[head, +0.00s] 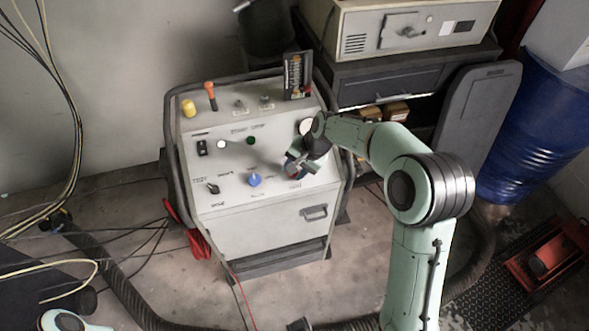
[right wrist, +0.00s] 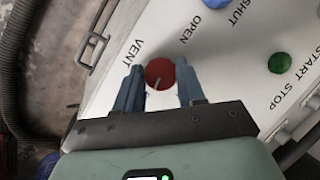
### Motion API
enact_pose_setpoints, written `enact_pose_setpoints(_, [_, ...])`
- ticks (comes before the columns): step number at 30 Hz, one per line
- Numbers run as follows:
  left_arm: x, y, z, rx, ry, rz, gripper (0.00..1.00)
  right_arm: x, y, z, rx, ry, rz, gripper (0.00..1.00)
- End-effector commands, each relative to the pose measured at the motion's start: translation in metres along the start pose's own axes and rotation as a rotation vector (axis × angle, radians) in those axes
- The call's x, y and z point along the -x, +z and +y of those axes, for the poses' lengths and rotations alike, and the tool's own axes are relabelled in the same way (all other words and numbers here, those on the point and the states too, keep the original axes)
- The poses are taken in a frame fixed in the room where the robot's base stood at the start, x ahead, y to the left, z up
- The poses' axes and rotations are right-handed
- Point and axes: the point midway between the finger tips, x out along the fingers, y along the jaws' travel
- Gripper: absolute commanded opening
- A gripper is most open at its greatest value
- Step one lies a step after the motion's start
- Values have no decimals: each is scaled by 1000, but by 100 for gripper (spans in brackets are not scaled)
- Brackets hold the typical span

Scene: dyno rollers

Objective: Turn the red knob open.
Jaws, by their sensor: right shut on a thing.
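The red knob (right wrist: 160,70) is a round knob with a pale pointer line, on the sloping light-grey panel near the word VENT in the right wrist view. In the head view only a little of it (head: 293,173) shows beneath my gripper. My right gripper (right wrist: 160,88) has one finger on each side of the knob and is shut on it. In the head view the right gripper (head: 299,163) reaches the panel's right side from the right. The exact contact at the fingertips is hard to see. My left gripper is not in view.
The cabinet (head: 258,227) has a blue knob (head: 254,180), a black switch (head: 212,188), a green button (head: 250,140), a yellow knob (head: 188,108) and an orange-handled tool (head: 210,92). A dark tube frame borders it. A blue barrel (head: 525,135) stands right. Hoses and cables cross the floor.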

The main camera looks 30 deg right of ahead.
Motion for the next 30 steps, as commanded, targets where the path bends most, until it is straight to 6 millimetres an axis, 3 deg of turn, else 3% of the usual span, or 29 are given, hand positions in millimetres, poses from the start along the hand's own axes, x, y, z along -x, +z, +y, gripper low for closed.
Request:
enact_pose_setpoints(12, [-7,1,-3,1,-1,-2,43,0,0,0,-150,-70,7,9])
enact_pose_setpoints(27, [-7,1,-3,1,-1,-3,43,1,0,0,-166,-77,8,9])
enact_pose_setpoints(28, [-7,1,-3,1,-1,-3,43,1,0,0,-166,-77,8,42])
enact_pose_setpoints(30, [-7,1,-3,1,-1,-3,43,1,0,0,-166,-77,8,64])
